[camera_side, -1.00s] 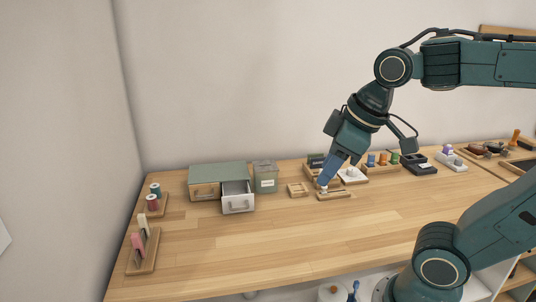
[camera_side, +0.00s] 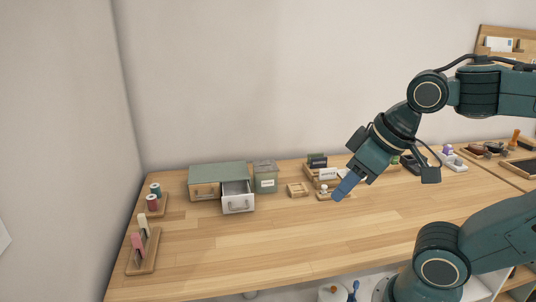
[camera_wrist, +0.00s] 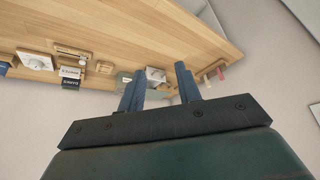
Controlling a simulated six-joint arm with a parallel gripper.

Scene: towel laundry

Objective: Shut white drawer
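The white drawer (camera_side: 238,203) sticks out of the front right of a low green-topped cabinet (camera_side: 217,169). It is open and has a handle on its front. A white box shape between the fingertips in the wrist view (camera_wrist: 155,74) looks like this drawer, partly hidden by the fingers. My gripper (camera_side: 341,191) is above the table, well to the right of the drawer and apart from it. In the wrist view its two blue fingers (camera_wrist: 158,84) stand apart with nothing held between them.
Spools (camera_side: 153,201) and a wooden rack (camera_side: 142,262) stand at the left. The table front before the drawer is clear.

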